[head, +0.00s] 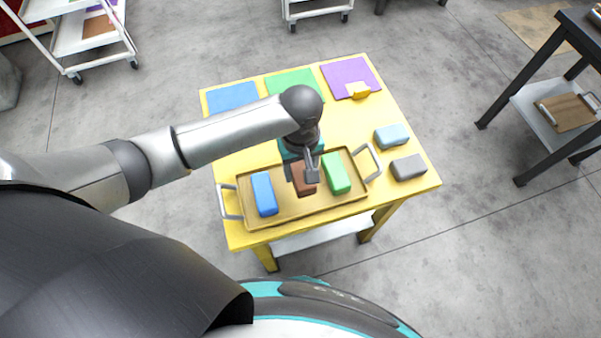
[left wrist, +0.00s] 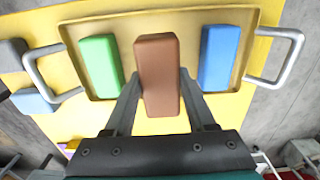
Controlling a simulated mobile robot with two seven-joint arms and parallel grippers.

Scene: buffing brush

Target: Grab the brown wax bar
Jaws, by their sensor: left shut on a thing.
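The brown wax bar (head: 304,183) is in the tray (head: 285,217), between a blue bar (head: 264,194) on the left and a green bar (head: 336,173) on the right. My left gripper (head: 306,174) reaches down over the brown bar and partly hides it in the head view. In the left wrist view the brown bar (left wrist: 157,72) lies between the two fingers of my left gripper (left wrist: 158,90), which is shut on it. I cannot tell whether the bar is lifted off the tray floor. My right gripper is not in view.
The tray has a metal handle at each end and sits on a yellow table (head: 415,190). A light blue block (head: 391,136) and a grey block (head: 408,167) lie right of it. Blue, green and purple (head: 350,73) mats lie at the back, with a yellow object (head: 358,91) on the purple one.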

